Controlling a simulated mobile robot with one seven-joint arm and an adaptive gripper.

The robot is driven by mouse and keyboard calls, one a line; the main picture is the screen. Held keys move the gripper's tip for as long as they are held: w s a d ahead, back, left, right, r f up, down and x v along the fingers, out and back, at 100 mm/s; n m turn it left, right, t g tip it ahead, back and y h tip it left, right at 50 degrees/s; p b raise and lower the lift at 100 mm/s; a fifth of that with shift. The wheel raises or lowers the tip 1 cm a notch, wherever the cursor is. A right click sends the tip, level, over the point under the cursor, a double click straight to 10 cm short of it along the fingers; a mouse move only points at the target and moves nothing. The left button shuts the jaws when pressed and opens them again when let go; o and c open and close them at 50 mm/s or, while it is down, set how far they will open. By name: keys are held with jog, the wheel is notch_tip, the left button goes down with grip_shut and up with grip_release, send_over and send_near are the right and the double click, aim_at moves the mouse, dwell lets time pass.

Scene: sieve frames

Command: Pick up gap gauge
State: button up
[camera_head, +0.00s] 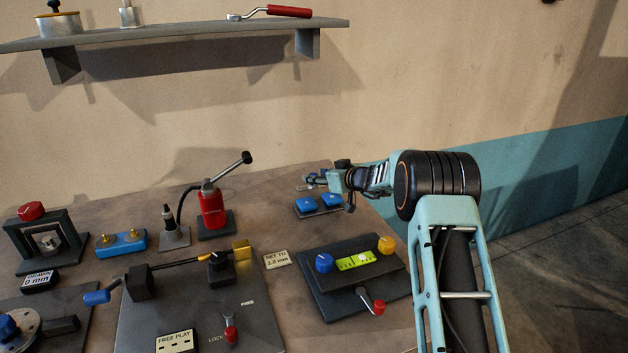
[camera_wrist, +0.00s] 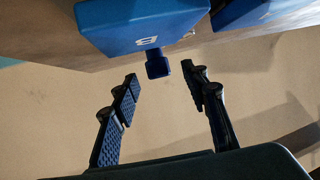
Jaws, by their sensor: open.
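My gripper (camera_head: 318,181) is open and empty, beyond the black base at the table's back right. The gripper also shows in the wrist view (camera_wrist: 160,88), with its two dark fingers wide apart. Ahead of the fingers there is a blue block (camera_wrist: 125,25) with a pale mark and a short dark blue stub (camera_wrist: 157,64). The stub lies roughly in line with the gap between the fingers, and no contact shows. In the head view, two blue blocks (camera_head: 306,207) (camera_head: 331,201) with pale marks sit below the gripper. I cannot tell for certain which thing is the gap gauge.
A black base (camera_head: 333,299) with blue and yellow knobs stands in front. A red lever device (camera_head: 211,208), a blue bar (camera_head: 124,243) and a grey fixture (camera_head: 190,312) are to the left. A wall shelf (camera_head: 180,35) hangs above. Bare table shows between them.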

jog(key=shift+p+x, duration=0.45)
jog(key=shift+x, duration=1.2)
grip_shut()
